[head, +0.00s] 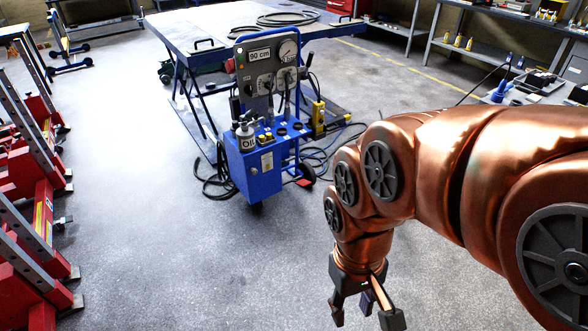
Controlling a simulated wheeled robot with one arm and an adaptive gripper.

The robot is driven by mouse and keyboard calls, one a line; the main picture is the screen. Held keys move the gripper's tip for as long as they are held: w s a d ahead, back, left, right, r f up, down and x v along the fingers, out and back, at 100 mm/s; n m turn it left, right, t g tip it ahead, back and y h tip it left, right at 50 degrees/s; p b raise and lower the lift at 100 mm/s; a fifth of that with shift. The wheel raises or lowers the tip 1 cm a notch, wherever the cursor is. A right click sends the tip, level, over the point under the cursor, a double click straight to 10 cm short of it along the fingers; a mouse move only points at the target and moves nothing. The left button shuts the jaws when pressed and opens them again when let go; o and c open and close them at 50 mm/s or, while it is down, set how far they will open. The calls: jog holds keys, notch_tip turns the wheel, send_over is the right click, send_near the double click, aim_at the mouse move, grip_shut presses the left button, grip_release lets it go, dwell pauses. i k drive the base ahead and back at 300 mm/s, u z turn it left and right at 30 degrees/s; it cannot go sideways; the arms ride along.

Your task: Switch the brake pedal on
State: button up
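A blue trolley jack cart (258,165) stands upright on the floor at centre left. It has a grey panel marked "90 cm" and a round gauge (288,49). A small red part (304,181) shows low at its right side, beside a dark wheel (307,170). It may be the brake pedal, but it is too small to tell its position. My gripper (366,311) hangs from the copper arm at the bottom, right of and nearer than the cart. Its dark fingers are spread apart with nothing between them.
A large blue-framed lift table (190,24) stands behind the cart. Black hoses (215,180) lie on the floor around the cart. Red and grey equipment (38,200) lines the left edge. Shelves stand at the back right. The grey floor (185,260) left of my gripper is clear.

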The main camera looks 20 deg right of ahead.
aim_at(303, 183)
jog(key=z, duration=0.3)
jog(key=i, duration=2.05)
jog(key=u, duration=0.35)
